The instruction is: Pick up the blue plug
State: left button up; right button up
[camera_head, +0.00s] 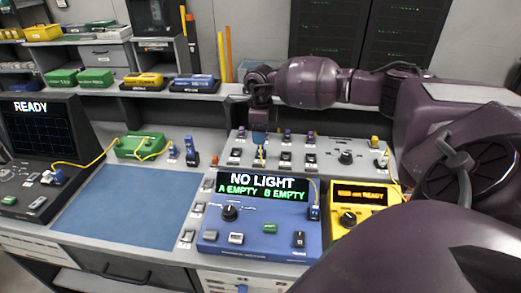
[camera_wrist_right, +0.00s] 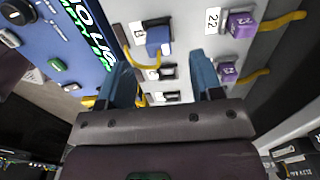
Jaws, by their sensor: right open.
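A blue plug (camera_wrist_right: 158,40) with a yellow cable sits on the light grey panel, in the right wrist view. My right gripper (camera_wrist_right: 157,66) is open, with its two blue-grey fingers apart and nothing between them that I can see held. The plug lies just beyond the fingertips, roughly in line with the gap. In the head view my right gripper (camera_head: 259,138) points down over the back panel and hides the plug there; a bit of yellow cable shows below it. I cannot tell the height left between fingers and plug. My left gripper is not in view.
Purple plugs (camera_wrist_right: 240,24) sit beside it on the panel. The blue meter (camera_head: 262,231) reading NO LIGHT stands in front, with a yellow box (camera_head: 364,216) to its right. A green box (camera_head: 141,146) and blue mat (camera_head: 125,205) lie left; the mat is clear.

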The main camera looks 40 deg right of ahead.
aim_at(261, 150)
jog(key=shift+f, duration=0.6)
notch_tip(261, 150, down, 4)
jog(key=shift+r, duration=0.1)
jog(key=shift+a, duration=0.1)
jog(key=shift+c, duration=0.7)
jog(key=c, duration=0.9)
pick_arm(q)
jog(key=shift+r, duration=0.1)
pick_arm(e)
jog(key=shift+o, duration=0.2)
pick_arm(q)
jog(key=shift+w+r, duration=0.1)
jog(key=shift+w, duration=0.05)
pick_arm(e)
jog(key=shift+r, duration=0.1)
